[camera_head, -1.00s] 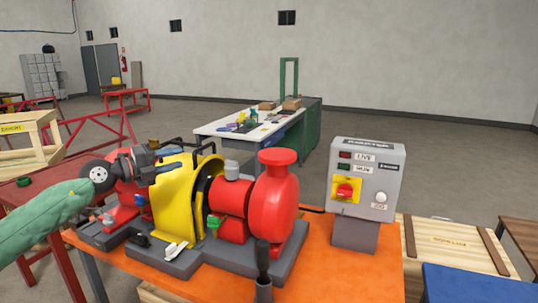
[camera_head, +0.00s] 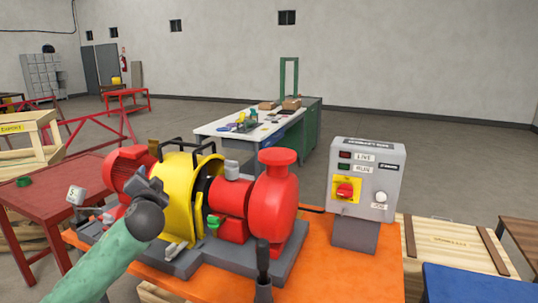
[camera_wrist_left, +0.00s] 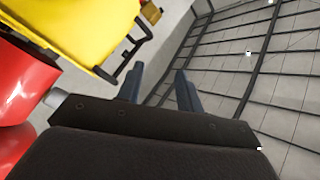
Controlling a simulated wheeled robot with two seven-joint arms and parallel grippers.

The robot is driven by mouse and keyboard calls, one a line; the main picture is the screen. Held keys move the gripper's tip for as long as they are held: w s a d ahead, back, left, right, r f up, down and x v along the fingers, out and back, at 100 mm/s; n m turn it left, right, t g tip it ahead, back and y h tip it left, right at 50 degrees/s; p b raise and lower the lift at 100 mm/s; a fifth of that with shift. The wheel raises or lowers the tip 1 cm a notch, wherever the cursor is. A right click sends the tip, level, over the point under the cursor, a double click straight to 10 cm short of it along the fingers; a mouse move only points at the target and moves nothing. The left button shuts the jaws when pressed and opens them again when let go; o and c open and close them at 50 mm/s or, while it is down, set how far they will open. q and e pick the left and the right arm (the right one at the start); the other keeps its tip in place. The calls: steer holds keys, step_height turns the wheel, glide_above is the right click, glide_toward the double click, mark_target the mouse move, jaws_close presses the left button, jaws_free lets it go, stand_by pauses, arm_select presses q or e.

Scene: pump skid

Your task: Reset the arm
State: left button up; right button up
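My left arm rises from the bottom left in the head view, and its gripper (camera_head: 150,188) is in front of the yellow guard (camera_head: 179,205) of the red pump set. The gripper is seen from behind, so its fingertips are partly hidden. In the left wrist view, the two fingers of the left gripper (camera_wrist_left: 160,84) stand apart with nothing between them. The yellow guard also shows there at the upper left (camera_wrist_left: 85,28), with red machine parts beside it. Whether the gripper touches the guard cannot be told. My right gripper is in neither view.
The pump (camera_head: 276,205) stands on an orange table (camera_head: 350,270). A grey control box (camera_head: 368,180) with a red switch stands to its right. A red table (camera_head: 50,190) is at left, a wooden crate (camera_head: 450,245) at right.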

arm_select(q)
steer(key=s+d+f+n+g+h, duration=0.15)
steer(key=s+d+f+g, duration=0.35)
steer(key=f, duration=0.6)
steer(key=s+d+f+g+h, duration=0.2)
steer(key=s+f, duration=0.6)
steer(key=f, duration=0.3)
steer(key=s+d+f+n+g+h, duration=0.15)
steer(key=s+d+f+g, duration=0.35)
steer(key=f, duration=0.6)
steer(key=s+d+f+g+h, duration=0.1)
steer(key=s+d+f, duration=0.1)
steer(key=s+f, duration=0.5)
steer(key=s+d+f+n+g, duration=0.1)
steer(key=s+f, duration=0.5)
steer(key=s, duration=0.7)
steer(key=s+d+f+g+h, duration=0.1)
steer(key=s+d+f+g, duration=0.1)
steer(key=s+f, duration=0.5)
steer(key=s, duration=0.3)
steer(key=shift+s+d+f+n+h, duration=0.15)
steer(key=shift+d+f+n+h, duration=0.15)
steer(key=shift+f, duration=0.05)
